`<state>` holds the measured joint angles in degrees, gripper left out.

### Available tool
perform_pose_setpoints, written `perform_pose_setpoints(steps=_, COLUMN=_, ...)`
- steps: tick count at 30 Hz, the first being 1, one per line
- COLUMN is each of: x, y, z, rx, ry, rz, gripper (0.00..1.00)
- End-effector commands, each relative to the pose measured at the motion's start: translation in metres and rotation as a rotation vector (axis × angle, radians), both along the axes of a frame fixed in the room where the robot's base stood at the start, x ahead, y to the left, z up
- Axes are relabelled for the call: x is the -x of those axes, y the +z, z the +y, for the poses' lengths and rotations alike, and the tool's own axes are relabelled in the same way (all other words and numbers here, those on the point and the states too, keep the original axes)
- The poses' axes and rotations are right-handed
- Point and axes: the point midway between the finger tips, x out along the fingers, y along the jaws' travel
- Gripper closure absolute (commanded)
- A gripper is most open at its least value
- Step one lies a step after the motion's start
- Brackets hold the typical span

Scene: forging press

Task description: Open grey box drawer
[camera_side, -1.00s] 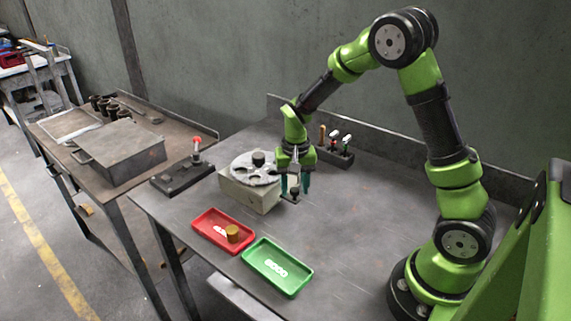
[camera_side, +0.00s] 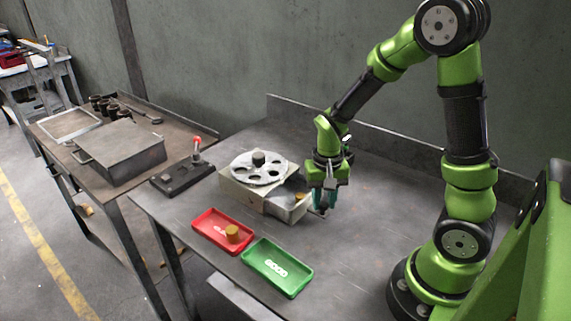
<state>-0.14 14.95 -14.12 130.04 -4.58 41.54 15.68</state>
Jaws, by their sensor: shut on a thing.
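The pale grey box (camera_side: 240,190) stands on the workbench with a round holed disc (camera_side: 258,170) and a dark knob on top. Its drawer (camera_side: 280,209) is pulled out to the right, and its inside shows. A small brass-coloured piece (camera_side: 300,196) shows at the drawer's right end. My gripper (camera_side: 323,208) points down at the drawer's outer end. It is shut on the drawer handle, which is mostly hidden by the fingers.
A red tray (camera_side: 208,222) with a brass-coloured cylinder (camera_side: 233,233) and a green tray (camera_side: 290,285) lie in front of the box. A lever with a red knob (camera_side: 196,143) stands to the left. The bench right of my gripper is clear.

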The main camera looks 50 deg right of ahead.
Motion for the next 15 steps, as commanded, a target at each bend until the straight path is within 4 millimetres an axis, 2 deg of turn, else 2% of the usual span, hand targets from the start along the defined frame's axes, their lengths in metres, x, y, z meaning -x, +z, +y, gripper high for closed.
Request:
perform_pose_setpoints(steps=4, x=0.0137, y=0.0013, z=-0.0004, rx=0.001, ry=-0.002, rz=-0.006, gripper=1.00)
perform_pose_setpoints(steps=13, x=0.0143, y=0.0013, z=-0.0006, rx=0.001, ry=-0.002, rz=-0.008, gripper=1.00)
perform_pose_setpoints(steps=14, x=0.0141, y=0.0013, z=-0.0006, rx=0.001, ry=-0.002, rz=-0.008, gripper=0.69)
perform_pose_setpoints(steps=15, x=0.0141, y=0.0013, z=-0.0006, rx=0.001, ry=-0.002, rz=-0.008, gripper=0.63)
